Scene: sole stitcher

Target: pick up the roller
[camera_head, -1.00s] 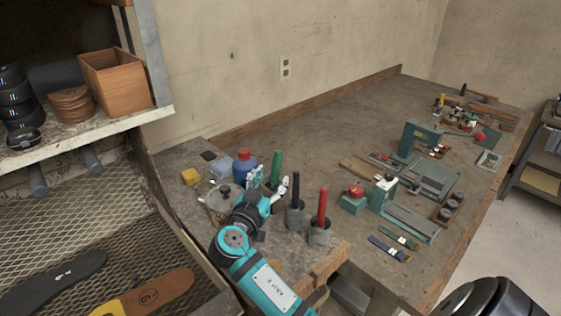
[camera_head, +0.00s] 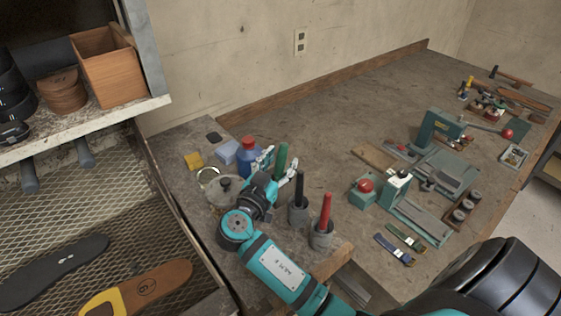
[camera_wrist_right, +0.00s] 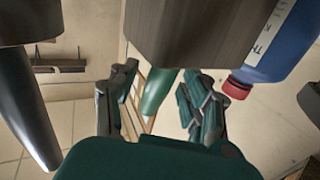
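Upright tools with green, black and red handles stand on the near left part of the workbench. No roller head shows, so I cannot tell for sure which is the roller. The green handle (camera_head: 282,156) is between the fingers of my right gripper (camera_head: 276,166). In the right wrist view the green handle (camera_wrist_right: 160,92) rises between the two spread fingers of the gripper (camera_wrist_right: 160,105), with a gap on both sides. A dark grey holder (camera_wrist_right: 195,30) is at its base. My left gripper is not in view.
The black handle (camera_head: 300,186) and red handle (camera_head: 325,212) stand in grey cups just right of my gripper. A blue bottle (camera_head: 247,153) with a red cap, a lidded pot (camera_head: 224,190) and a yellow block (camera_head: 194,161) are close on the left. Green machines (camera_head: 410,190) stand farther right.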

